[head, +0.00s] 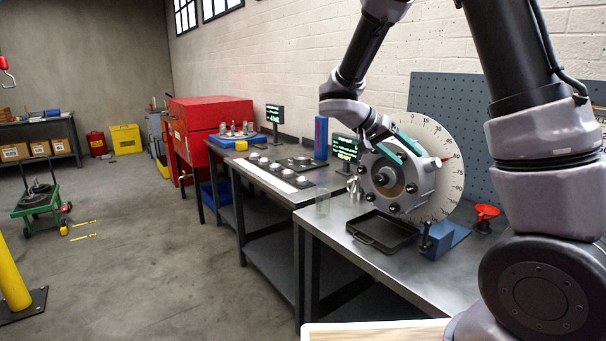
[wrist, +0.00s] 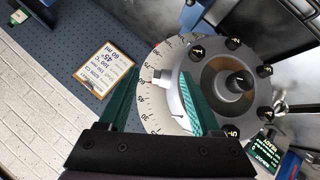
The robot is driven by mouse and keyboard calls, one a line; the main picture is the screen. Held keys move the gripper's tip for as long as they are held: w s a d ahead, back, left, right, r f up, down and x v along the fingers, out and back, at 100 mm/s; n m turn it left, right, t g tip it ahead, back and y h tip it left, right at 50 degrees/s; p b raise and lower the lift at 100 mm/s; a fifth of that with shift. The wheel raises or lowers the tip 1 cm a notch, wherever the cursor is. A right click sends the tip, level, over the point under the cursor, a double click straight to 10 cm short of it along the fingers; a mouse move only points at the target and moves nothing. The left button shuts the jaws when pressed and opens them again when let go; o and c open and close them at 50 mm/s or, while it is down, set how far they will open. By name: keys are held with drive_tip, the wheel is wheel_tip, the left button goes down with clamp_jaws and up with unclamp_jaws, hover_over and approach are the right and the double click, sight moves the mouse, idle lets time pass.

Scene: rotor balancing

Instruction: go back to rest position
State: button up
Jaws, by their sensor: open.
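My gripper (head: 397,150) hangs in front of the upper part of the round grey rotor (head: 410,188) in the head view. Its two teal fingers stand apart in the wrist view (wrist: 158,95), with nothing held between them. The rotor, with several dark studs around its face, also shows in the wrist view (wrist: 222,92), beside and behind the right finger. Whether that finger touches it I cannot tell. A white graduated dial (head: 446,150) stands behind the rotor, partly hidden by it.
A small green-lettered display (head: 345,149) stands behind. A blue pegboard (head: 440,92) backs the bench. The floor at left is largely open.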

drive_tip(key=s+r+n+t+y, duration=0.1)
drive_tip(key=s+r+t+y, duration=0.1)
drive_tip(key=s+r+y, duration=0.4)
drive_tip(key=s+a+r+n+t+y, duration=0.1)
drive_tip(key=s+r+t+y, duration=0.2)
drive_tip(key=s, duration=1)
wheel_tip(320, 180, up, 4)
drive_tip(key=y, duration=0.3)
drive_tip(key=shift+s+a+n, duration=0.3)
drive_tip(key=shift+s, duration=0.05)
drive_tip(key=shift+r, duration=0.1)
